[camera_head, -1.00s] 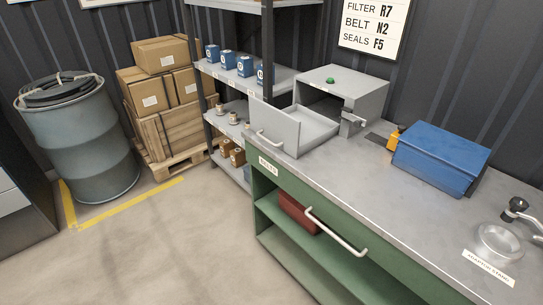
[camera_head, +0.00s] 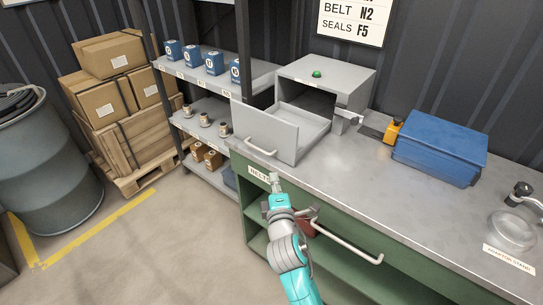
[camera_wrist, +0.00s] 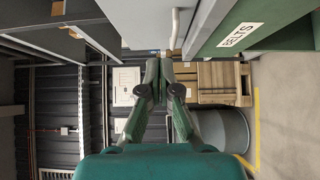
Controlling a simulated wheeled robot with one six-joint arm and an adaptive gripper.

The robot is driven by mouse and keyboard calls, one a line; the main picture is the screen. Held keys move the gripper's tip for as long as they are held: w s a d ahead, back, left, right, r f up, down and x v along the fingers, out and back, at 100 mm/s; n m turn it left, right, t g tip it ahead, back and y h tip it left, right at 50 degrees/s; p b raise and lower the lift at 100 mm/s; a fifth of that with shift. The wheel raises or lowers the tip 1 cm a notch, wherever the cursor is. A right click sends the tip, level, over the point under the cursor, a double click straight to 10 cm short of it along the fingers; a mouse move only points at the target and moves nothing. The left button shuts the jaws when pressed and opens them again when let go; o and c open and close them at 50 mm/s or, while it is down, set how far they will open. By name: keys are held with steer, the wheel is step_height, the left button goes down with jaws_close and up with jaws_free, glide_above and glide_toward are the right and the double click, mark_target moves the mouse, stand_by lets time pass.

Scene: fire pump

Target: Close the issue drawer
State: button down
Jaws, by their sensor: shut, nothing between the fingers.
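The issue drawer (camera_head: 268,135) is a grey tray pulled well out of a grey cabinet (camera_head: 335,80) with a green button on top, on the workbench. Its front carries a pale bar handle (camera_head: 259,148). My gripper (camera_head: 274,180) is shut and empty, below and slightly right of that handle in the head view, near the bench's front edge. In the wrist view my gripper (camera_wrist: 159,66) has its fingertips together; the drawer's grey front (camera_wrist: 140,22) and handle (camera_wrist: 175,30) are just beyond them. I cannot tell whether they touch.
A green bench drawer labelled BELTS (camera_head: 259,174) with a long handle (camera_head: 347,243) lies below. A blue bin (camera_head: 440,152), a yellow-orange item (camera_head: 393,132) and a stand (camera_head: 512,230) are on the bench. Shelves (camera_head: 215,75) stand behind left.

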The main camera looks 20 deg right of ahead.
glide_toward(277, 145)
steer(key=w+a, duration=0.2)
steer(key=w, duration=0.2)
steer(key=shift+w+d, duration=1.15)
steer(key=shift+d, duration=0.25)
